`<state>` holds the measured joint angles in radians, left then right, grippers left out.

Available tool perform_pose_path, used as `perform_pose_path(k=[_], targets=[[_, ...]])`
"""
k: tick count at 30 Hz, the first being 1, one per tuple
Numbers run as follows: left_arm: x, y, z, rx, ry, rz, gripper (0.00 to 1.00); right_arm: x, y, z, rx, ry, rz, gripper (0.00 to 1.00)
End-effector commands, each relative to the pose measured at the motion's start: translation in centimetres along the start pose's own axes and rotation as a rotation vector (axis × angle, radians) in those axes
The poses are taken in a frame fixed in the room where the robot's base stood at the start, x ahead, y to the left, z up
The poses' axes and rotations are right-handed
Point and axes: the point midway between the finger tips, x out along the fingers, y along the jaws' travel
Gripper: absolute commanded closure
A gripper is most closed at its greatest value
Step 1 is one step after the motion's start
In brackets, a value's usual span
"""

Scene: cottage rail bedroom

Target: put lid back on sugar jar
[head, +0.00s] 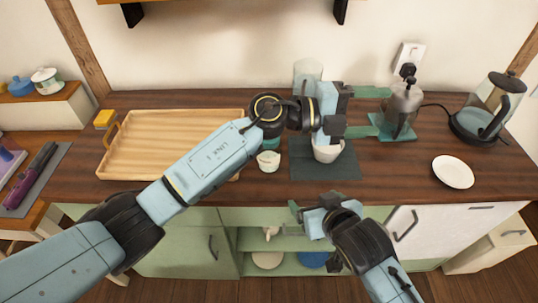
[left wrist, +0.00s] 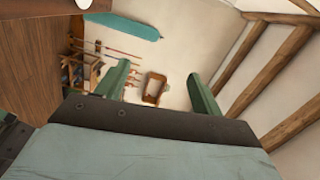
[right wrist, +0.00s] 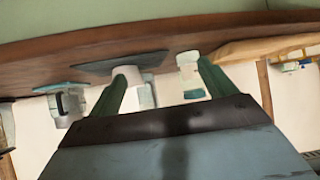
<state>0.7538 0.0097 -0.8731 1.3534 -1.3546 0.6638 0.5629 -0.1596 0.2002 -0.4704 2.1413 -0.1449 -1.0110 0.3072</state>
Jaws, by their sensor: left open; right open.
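A white jar or cup (head: 328,152) stands on a dark mat (head: 325,170), partly hidden behind my left gripper. A small white pot with a green top or band (head: 268,161) stands left of the mat. I cannot tell which is the sugar jar, and no lid is clearly recognisable. A flat white round piece (head: 453,172) lies on the counter at the right. My right gripper (head: 292,220) is open and empty in front of the counter's edge.
A wooden tray (head: 170,125) fills the counter's left. A clear canister (head: 307,75) stands behind my left gripper. A kettle (head: 488,110) stands at the far right. Counter around the white round piece is clear.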

Motion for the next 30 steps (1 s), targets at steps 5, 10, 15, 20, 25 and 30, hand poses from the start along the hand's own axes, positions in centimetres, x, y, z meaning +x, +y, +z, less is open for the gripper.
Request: perform_pose_path(k=[5, 10, 15, 20, 25, 30], targets=[[-0.5, 4.5, 1.1, 0.139, 0.132, 0.430, 0.33, 1.2, -1.2, -2.1, -0.019, 0.078, -0.026, 0.17], [-5.2, 7.3, 4.6, 0.202, 0.153, 0.877, 0.33, 2.1, -2.4, -3.9, -0.038, 0.150, -0.056, 0.17], [-11.7, 6.9, 8.5, 0.198, 0.083, 1.263, 0.33, 2.8, -3.4, -5.3, -0.053, 0.206, -0.084, 0.17], [-16.1, 5.2, 10.5, 0.166, 0.005, 1.485, 0.33, 3.1, -4.1, -6.1, -0.063, 0.238, -0.102, 0.17], [-18.0, 4.3, 11.1, 0.146, -0.034, 1.571, 0.33, 3.2, -4.3, -6.4, -0.067, 0.251, -0.108, 0.17], [-18.1, 4.3, 11.1, 0.144, -0.035, 1.575, 0.33, 3.2, -4.3, -6.4, -0.067, 0.251, -0.108, 0.17]])
